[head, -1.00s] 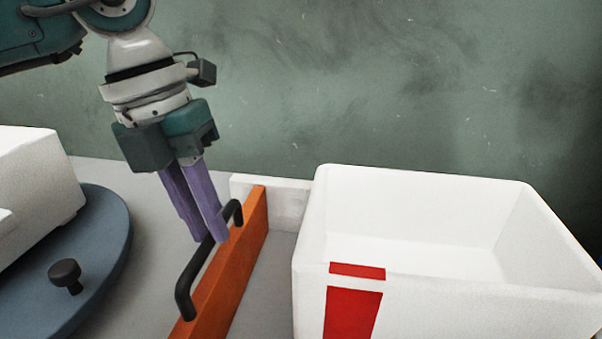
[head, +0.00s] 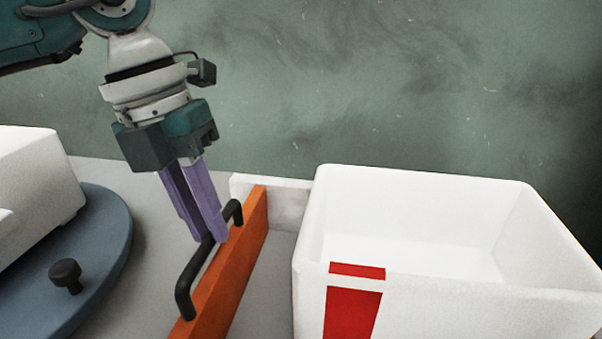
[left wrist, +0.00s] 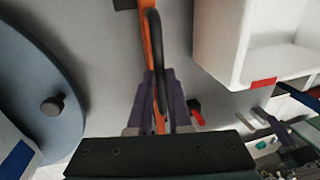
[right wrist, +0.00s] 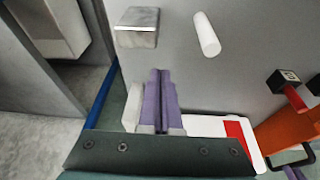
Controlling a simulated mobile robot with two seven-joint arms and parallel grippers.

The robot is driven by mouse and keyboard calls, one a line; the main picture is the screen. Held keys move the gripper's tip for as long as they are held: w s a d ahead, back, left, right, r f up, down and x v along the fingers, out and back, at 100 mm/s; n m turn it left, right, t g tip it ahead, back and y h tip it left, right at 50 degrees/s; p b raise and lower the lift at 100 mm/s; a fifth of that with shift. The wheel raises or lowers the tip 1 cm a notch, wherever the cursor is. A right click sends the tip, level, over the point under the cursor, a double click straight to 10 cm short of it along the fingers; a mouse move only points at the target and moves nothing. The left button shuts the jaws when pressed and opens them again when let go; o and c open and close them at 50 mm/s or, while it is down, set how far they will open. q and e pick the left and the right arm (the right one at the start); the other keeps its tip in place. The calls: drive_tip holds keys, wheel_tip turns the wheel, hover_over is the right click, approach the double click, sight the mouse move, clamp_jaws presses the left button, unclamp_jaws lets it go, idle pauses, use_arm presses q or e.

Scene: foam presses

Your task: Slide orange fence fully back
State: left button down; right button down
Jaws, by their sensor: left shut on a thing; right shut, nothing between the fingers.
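The orange fence (head: 232,272) is a long upright board running from the front toward the back, with its far end at a low white wall (head: 291,204). A black bar handle (head: 188,283) is fixed along its left side. My left gripper (head: 210,238) is shut on this handle toward its far end. The left wrist view shows the handle (left wrist: 157,50) between the purple fingers (left wrist: 160,75), close beside the fence (left wrist: 146,52).
A white foam box (head: 450,305) with a red stripe stands right of the fence, with a narrow grey gap between. A blue-grey disc (head: 110,240) with a black knob (head: 65,273) lies to the left. The right wrist view shows a metal block (right wrist: 137,27) and white cylinder (right wrist: 206,34).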

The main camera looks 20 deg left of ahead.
idle(0.3)
drive_tip(key=shift+f+b, duration=0.5)
drive_tip(key=shift+f, duration=0.05)
use_arm(q)
drive_tip(key=s+a, duration=0.1)
drive_tip(key=a, duration=0.6)
drive_tip(key=shift+s, duration=0.35)
use_arm(e)
drive_tip(key=shift+d, duration=0.1)
use_arm(q)
drive_tip(key=c, duration=0.8)
unclamp_jaws()
drive_tip(key=shift+a, duration=0.1)
drive_tip(key=shift+c, duration=0.2)
drive_tip(key=shift+r, duration=0.15)
use_arm(e)
drive_tip(key=shift+r, duration=0.25)
use_arm(q)
wheel_tip(320, 180, up, 10)
drive_tip(key=a, duration=0.1)
drive_tip(key=shift+s+a+f, duration=0.25)
drive_tip(key=shift+a, duration=0.15)
